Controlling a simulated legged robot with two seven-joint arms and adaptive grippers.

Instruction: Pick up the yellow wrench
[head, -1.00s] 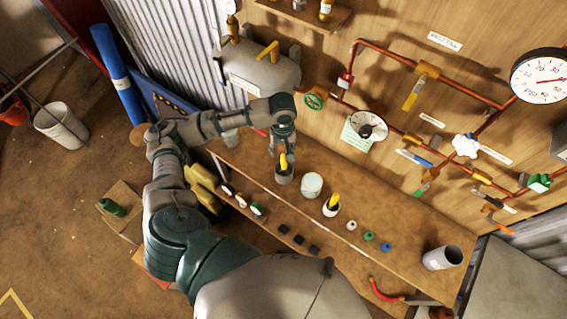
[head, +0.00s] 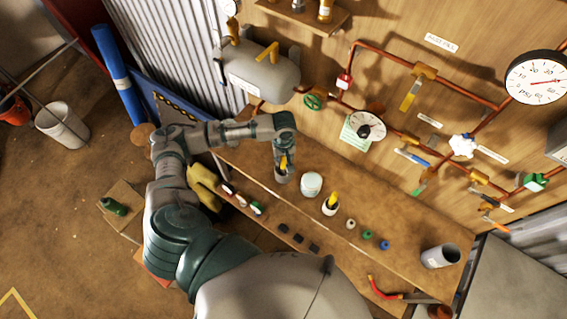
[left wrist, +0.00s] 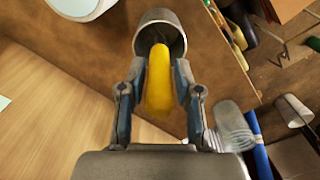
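A yellow handle, which I take for the yellow wrench (left wrist: 160,80), stands up out of a grey metal cup (left wrist: 160,28); its lower end is hidden in the cup. In the head view the grey cup (head: 283,175) is on the wooden bench, below my left gripper (head: 284,157). In the left wrist view the fingers of my left gripper (left wrist: 160,72) are on either side of the yellow handle, with small gaps showing, so it looks open around it. A second yellow handle (head: 333,200) stands in a white cup (head: 330,209) to the right. My right gripper is not in view.
A white pot (head: 311,184) stands between the cups. Several small coloured pieces and a grey cylinder (head: 440,256) are farther right on the bench (head: 400,225). Copper pipes and a gauge (head: 537,77) are on the wall behind. A grey tank (head: 262,75) is behind my left arm.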

